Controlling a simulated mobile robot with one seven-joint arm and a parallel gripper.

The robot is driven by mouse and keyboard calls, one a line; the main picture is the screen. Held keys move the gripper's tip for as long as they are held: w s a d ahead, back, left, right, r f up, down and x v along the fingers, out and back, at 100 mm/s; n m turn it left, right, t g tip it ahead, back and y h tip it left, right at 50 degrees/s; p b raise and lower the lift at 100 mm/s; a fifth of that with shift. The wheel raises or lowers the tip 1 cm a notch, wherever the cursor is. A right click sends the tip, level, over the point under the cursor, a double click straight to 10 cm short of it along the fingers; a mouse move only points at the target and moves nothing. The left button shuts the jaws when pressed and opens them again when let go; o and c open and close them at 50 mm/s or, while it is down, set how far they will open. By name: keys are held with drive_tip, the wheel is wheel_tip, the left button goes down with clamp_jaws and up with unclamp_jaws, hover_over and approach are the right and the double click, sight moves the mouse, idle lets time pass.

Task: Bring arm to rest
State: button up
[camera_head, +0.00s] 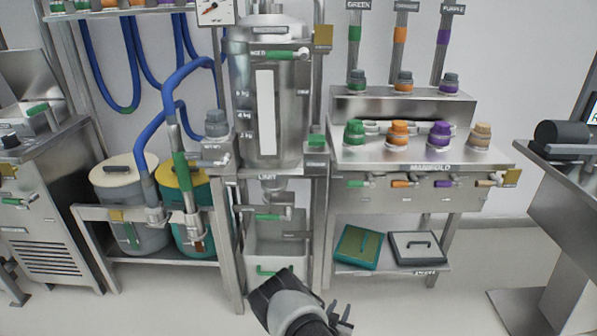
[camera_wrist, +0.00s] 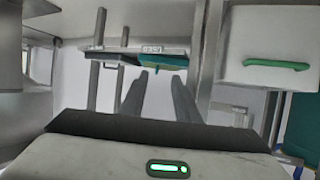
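My gripper (camera_head: 340,318) is low in front of the steel stand in the head view, at the bottom edge of the picture. Its two fingers also show in the wrist view (camera_wrist: 159,82), apart with nothing between them, so it is open and empty. A pale bin (camera_head: 290,248) with a green handle stands under the hopper, just beyond my arm. The bin also shows at the upper right of the wrist view (camera_wrist: 240,78), clear of the fingers. My forearm hides part of its lower front.
The steel hopper (camera_head: 287,80) stands above the bin. Two lidded drums (camera_head: 112,200) are on the left rack. The manifold bench (camera_head: 395,150) has a low shelf with a teal lid (camera_head: 357,247) and a grey lid (camera_head: 418,248). Floor (camera_head: 455,300) is clear at lower right.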

drive_tip(key=w+a+r+m+g+y, duration=0.1)
drive_tip(key=w+a+r+g+y, duration=0.2)
drive_tip(key=r, duration=1)
drive_tip(key=w+a+r, duration=0.3)
drive_tip(key=w+r, duration=0.2)
drive_tip(key=r, duration=0.8)
drive_tip(key=s+r+y, duration=0.1)
drive_tip(key=s+r, duration=0.2)
drive_tip(key=r, duration=0.3)
drive_tip(key=s+r+n+g+y, duration=0.1)
drive_tip(key=s+r, duration=0.2)
drive_tip(key=r, duration=0.4)
drive_tip(key=s+r+y, duration=0.1)
drive_tip(key=s+r, duration=0.2)
drive_tip(key=r, duration=0.3)
drive_tip(key=s+d+r+n+g, duration=0.1)
drive_tip(key=s+r+n, duration=0.1)
drive_tip(key=s+r, duration=0.9)
drive_tip(key=s+d+r+n+g, duration=0.1)
drive_tip(key=s+d, duration=0.1)
drive_tip(key=s, duration=0.8)
drive_tip(key=s+d+r+n, duration=0.1)
drive_tip(key=s+d+n, duration=0.15)
drive_tip(key=s, duration=0.75)
wheel_tip(320, 180, up, 28)
drive_tip(key=p, duration=2.8)
drive_tip(key=shift+s+d+f+m+g+h, duration=0.15)
drive_tip(key=shift+s+d+m+g+h, duration=0.15)
drive_tip(key=shift+s+m+h, duration=0.15)
